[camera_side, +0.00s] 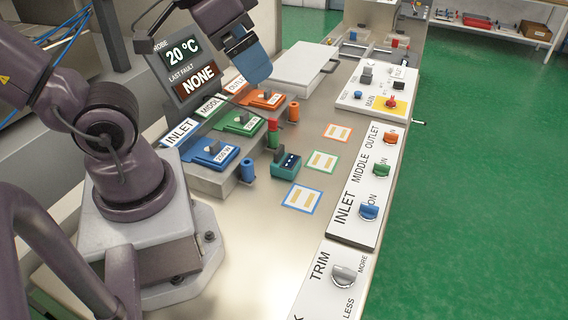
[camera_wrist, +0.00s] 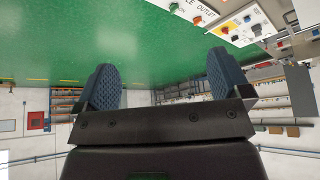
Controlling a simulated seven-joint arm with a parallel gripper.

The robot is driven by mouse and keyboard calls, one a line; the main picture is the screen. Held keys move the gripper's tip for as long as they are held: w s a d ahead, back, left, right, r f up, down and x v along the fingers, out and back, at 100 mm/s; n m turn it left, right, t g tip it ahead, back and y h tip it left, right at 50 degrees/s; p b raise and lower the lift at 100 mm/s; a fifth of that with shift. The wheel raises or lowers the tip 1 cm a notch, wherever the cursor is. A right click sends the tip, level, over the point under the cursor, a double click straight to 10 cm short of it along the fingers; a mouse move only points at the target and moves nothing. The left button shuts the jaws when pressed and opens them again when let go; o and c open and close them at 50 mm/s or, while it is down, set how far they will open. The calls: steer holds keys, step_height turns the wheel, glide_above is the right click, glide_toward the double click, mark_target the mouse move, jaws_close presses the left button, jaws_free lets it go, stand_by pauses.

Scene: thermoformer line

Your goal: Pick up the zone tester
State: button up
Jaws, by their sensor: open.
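The zone tester appears to be the small teal box (camera_side: 286,167) with a dark face and light dots. It sits on the bench beside the row of colored zone units, between the green and blue posts and the square pads. My gripper (camera_side: 256,62) is high above the bench near the display, well apart from the teal box. In the wrist view its two blue textured fingers (camera_wrist: 163,88) are spread wide with nothing between them. The teal box does not show in the wrist view.
Blue (camera_side: 211,152), green (camera_side: 240,122) and orange (camera_side: 264,98) zone units stand on a raised block. A tilted display (camera_side: 184,66) reads 20 °C and NONE. Blue (camera_side: 248,170) and orange (camera_side: 293,111) posts stand nearby. A knob panel (camera_side: 352,222) runs along the right edge.

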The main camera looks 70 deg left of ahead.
steer(key=n+g+y, duration=0.2)
steer(key=n+g, duration=0.1)
steer(key=n, duration=0.6)
glide_toward(287, 159)
steer(key=x, duration=0.4)
steer(key=shift+w+f, duration=0.1)
steer(key=shift+w, duration=0.3)
steer(key=shift+s+x, duration=0.2)
steer(key=shift+x, duration=1.1)
steer(key=shift+s+x, duration=0.15)
steer(key=shift+x, duration=1.15)
